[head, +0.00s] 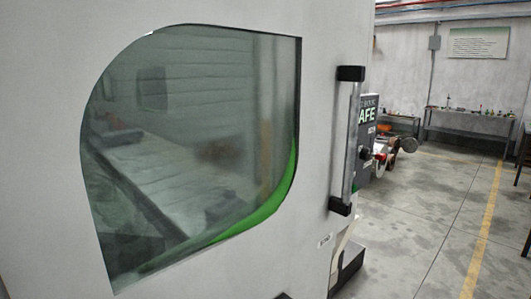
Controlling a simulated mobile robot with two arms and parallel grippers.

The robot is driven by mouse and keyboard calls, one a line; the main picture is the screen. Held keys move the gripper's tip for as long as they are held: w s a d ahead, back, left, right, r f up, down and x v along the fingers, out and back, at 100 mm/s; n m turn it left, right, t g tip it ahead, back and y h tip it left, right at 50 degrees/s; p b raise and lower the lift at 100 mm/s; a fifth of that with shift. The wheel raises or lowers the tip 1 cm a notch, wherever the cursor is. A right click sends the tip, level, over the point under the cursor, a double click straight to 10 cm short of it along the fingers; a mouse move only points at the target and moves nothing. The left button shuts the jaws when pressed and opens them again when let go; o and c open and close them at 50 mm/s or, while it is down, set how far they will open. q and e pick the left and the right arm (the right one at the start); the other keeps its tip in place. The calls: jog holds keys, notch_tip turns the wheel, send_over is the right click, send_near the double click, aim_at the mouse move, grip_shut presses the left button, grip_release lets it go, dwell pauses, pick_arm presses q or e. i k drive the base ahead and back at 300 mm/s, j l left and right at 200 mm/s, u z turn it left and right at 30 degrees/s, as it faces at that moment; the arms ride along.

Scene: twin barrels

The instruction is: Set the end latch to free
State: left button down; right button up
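I cannot make out an end latch for certain in the head view. A large white machine panel (200,20) fills the left and middle, with a dark rounded window (190,140) in it. A vertical bar handle (347,140) with black end mounts stands at the panel's right edge. Just behind it is a grey panel (366,175) with partly hidden lettering ending in "AFE". Small dark, red and silver parts (381,157) stick out from that panel; their kind and setting are too small to tell. Neither of my grippers is in view.
A grey concrete floor (425,215) with a yellow line (483,235) lies open on the right. Benches (468,118) with small items stand along the back wall under a sign (479,42). A dark edge of something shows at the far right.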

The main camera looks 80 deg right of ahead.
aim_at(381, 157)
jog(key=l+z, duration=0.1)
jog(key=z, duration=3.2)
jog(key=l, duration=0.1)
